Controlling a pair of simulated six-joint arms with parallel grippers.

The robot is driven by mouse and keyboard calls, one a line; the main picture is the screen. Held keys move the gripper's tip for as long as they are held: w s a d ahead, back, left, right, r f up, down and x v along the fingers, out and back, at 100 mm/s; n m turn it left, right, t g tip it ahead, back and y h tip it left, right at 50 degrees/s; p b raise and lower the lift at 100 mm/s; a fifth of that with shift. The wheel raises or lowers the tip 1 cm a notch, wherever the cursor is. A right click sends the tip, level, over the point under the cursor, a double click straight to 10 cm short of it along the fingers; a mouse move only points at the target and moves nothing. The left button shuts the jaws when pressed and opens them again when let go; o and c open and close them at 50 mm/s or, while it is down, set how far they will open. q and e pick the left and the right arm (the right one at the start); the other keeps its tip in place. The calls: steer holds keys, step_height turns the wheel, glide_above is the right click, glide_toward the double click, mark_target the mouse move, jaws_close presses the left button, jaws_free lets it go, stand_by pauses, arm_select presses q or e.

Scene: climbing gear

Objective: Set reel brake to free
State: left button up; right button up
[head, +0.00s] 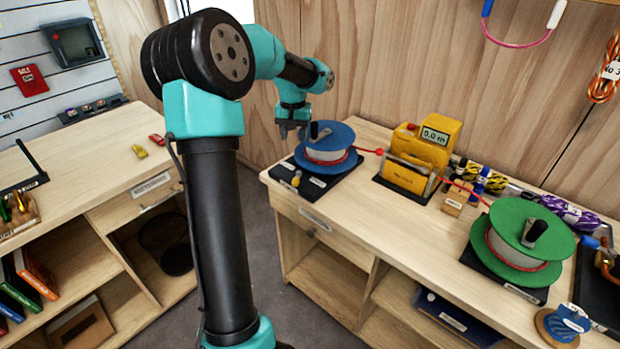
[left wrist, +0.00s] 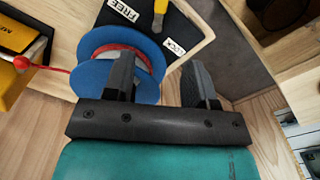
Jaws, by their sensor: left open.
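The blue reel (head: 325,141) holds pale line with a red strand and stands on a black base (head: 324,187) at the left end of the bench. Its brake lever has a yellow knob (head: 296,181), which also shows at the top edge of the left wrist view (left wrist: 160,6). Beside the lever are a FREE label (left wrist: 123,10) and a LOCK label (left wrist: 174,47); I cannot tell which setting it is at. My left gripper (head: 292,131) is open and empty, above the reel's left side, apart from the lever. My right gripper is not in view.
A yellow meter (head: 421,157) reading about 5.0 stands right of the blue reel, with red line running through it. A green reel (head: 520,235) stands further right. A wooden wall (head: 380,60) rises behind the bench. A second bench (head: 80,160) is at left.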

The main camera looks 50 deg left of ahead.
mark_target(295, 180)
arm_select(q)
steer(key=shift+s+a, duration=0.1)
stand_by(0.3)
step_height(295, 180, down, 17)
steer(key=shift+f, duration=0.1)
stand_by(0.6)
steer(key=shift+c, duration=0.4)
steer(key=c, duration=0.8)
steer(key=shift+w+d+n, duration=0.25)
steer(key=shift+w+n, duration=0.05)
steer(key=shift+n, duration=0.5)
steer(key=shift+w+d+n, duration=0.25)
steer(key=shift+n, duration=0.55)
steer(key=shift+c, duration=0.2)
steer(key=o, duration=0.9)
